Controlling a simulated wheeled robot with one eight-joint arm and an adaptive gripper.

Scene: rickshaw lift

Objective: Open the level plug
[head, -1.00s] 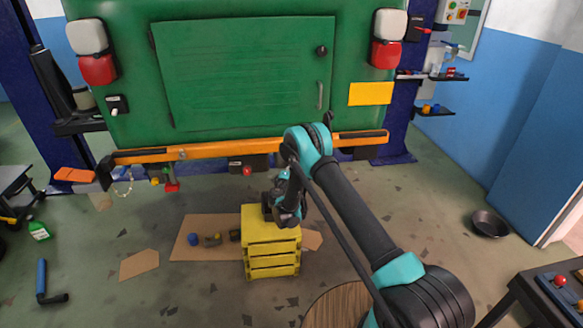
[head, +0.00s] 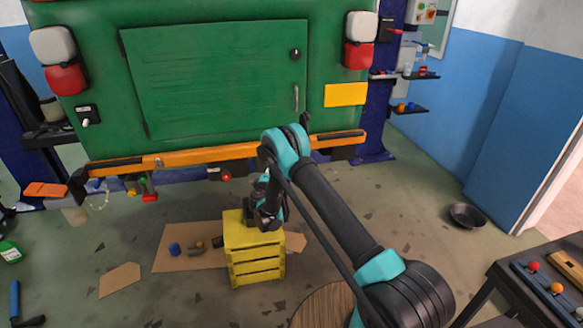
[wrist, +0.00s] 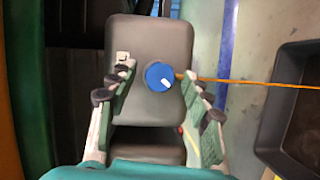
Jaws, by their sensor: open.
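In the wrist view a blue round plug (wrist: 159,76) with a white mark sits on the face of a grey box-shaped housing (wrist: 145,35). I take it for the level plug, but no label shows. My gripper (wrist: 160,84) is open, with one finger on each side of the plug. The fingers look apart from it. In the head view my gripper (head: 264,212) is low, near the top of the yellow crate and below the orange bumper bar. The plug cannot be made out there.
The green vehicle body (head: 215,75) and orange bumper (head: 210,154) stand above my gripper. The yellow crate (head: 255,265) is close below it. Cardboard (head: 180,262) with small parts lies left. A dark tray (wrist: 295,120) and an orange cord (wrist: 250,83) show right in the wrist view.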

